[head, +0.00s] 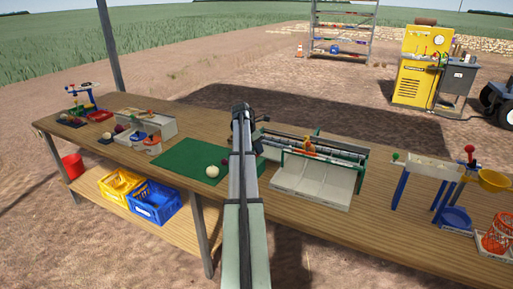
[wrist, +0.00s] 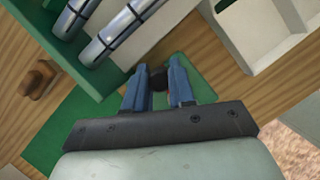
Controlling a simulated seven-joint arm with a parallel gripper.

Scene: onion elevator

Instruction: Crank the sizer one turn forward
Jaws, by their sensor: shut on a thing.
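The sizer (head: 318,172) stands right of centre on the bench in the head view, a green frame with metal rollers and pale trays in front. In the wrist view its silver rollers (wrist: 118,32) and green frame show at the upper left. My gripper (wrist: 158,69) has its two blue fingers closed around a small dark knob (wrist: 158,78), apparently the sizer's crank handle. The knob is mostly hidden between the fingers, and the crank's arm cannot be made out. In the head view my arm hides the fingers and the crank.
A green mat (head: 187,160) with a pale onion (head: 212,171) lies left of my arm. A pale box (head: 150,128) stands farther left. Blue and yellow crates sit on the lower shelf.

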